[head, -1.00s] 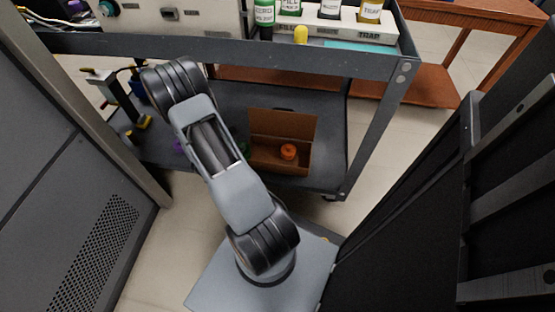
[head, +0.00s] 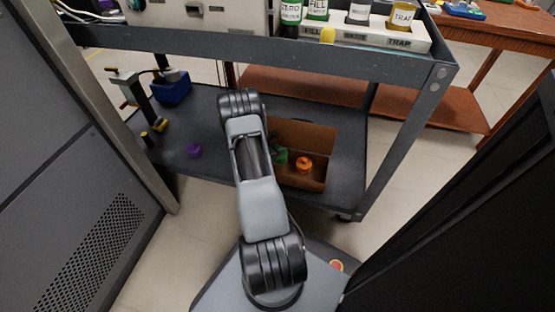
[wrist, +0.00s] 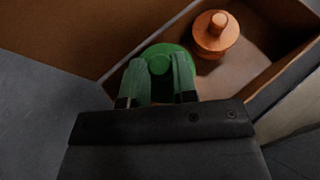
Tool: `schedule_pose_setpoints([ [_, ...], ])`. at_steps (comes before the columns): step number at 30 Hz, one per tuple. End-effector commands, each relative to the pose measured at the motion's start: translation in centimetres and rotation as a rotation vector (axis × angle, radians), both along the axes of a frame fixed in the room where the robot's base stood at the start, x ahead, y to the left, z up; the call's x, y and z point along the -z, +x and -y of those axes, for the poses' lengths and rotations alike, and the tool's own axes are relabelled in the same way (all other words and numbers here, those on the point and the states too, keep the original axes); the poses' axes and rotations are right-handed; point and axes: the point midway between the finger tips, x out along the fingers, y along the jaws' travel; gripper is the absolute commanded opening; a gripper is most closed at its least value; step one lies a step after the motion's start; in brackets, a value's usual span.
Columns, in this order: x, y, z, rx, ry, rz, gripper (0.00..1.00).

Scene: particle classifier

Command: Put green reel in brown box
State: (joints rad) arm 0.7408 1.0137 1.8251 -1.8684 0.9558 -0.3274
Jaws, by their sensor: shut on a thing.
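The brown box (head: 312,135) stands open on the lower shelf of the cart, partly hidden behind my arm in the head view. The green reel (wrist: 162,52) is between the two fingers of my gripper (wrist: 157,80) in the wrist view, and the gripper is shut on it. The reel appears over or inside the box, beside an orange reel (wrist: 216,36) that sits on the box floor. I cannot tell whether the green reel touches the floor. In the head view the green reel (head: 281,155) shows just left of the orange reel (head: 304,164).
A purple reel (head: 194,151) lies on the shelf left of the box. A blue bin (head: 172,88) and a black-and-yellow stand (head: 143,103) are farther left. The cart's upper shelf edge (head: 250,45) and right post (head: 408,140) frame the space.

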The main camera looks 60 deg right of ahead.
Motion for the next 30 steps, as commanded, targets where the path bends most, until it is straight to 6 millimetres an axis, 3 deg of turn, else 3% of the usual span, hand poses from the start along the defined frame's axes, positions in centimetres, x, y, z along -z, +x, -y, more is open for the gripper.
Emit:
schedule_pose_setpoints([
  [10, 1.6, 0.5, 1.2, 0.0, 0.0, 0.001, 0.0],
  [18, 4.9, 0.7, 1.5, 0.0, 0.0, 0.001, 0.0],
  [30, 5.1, 0.7, 1.4, 0.0, -0.001, 0.001, 0.0],
])
